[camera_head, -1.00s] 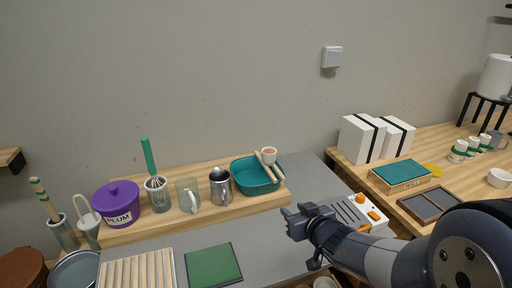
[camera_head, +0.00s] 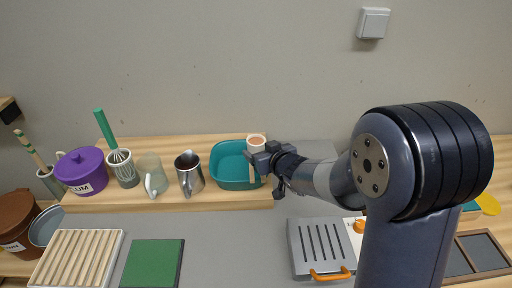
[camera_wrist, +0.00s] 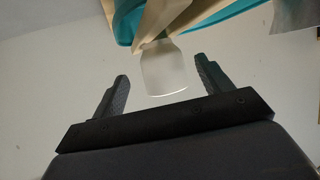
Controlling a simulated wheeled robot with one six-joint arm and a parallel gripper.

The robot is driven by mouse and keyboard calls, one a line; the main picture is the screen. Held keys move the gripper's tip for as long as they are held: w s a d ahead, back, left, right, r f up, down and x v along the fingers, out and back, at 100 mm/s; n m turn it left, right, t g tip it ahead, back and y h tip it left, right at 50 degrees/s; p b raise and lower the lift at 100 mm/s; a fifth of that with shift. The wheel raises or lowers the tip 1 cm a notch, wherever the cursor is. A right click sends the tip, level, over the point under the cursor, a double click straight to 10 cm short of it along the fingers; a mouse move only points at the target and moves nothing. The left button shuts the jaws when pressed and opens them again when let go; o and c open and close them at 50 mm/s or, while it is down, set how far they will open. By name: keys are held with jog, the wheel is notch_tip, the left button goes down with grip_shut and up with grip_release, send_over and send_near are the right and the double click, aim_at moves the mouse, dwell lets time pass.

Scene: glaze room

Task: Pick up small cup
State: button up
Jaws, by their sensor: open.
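The small white cup (camera_head: 257,142), brownish inside, is at the right rim of the teal basin (camera_head: 228,172), by some pale wooden strips. In the wrist view the cup (camera_wrist: 165,72) lies between the two dark fingers, with the strips (camera_wrist: 160,18) and the teal rim beyond it. My gripper (camera_head: 268,158) is open, with the cup between its fingertips and gaps showing on both sides. In the head view my gripper hides the lower part of the cup. I cannot tell exactly what the cup rests on.
On the wooden board (camera_head: 225,199) left of the basin stand a metal pitcher (camera_head: 189,175), a glass mug (camera_head: 153,176), a whisk jar (camera_head: 123,168) and a purple lidded pot (camera_head: 82,171). A grey grill-like device (camera_head: 318,247) sits in front. Grey counter lies clear between.

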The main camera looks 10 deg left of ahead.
aim_at(260, 150)
jog(key=x, duration=0.4)
jog(key=shift+s+a+f, duration=0.1)
jog(key=shift+a+f, duration=0.05)
jog(key=shift+c, duration=0.5)
jog(key=c, duration=1.1)
jog(key=shift+o, duration=0.2)
jog(key=shift+r, duration=0.2)
notch_tip(260, 150, up, 10)
jog(key=p, duration=0.3)
jog(key=shift+f+p, duration=0.2)
jog(key=shift+p, duration=0.15)
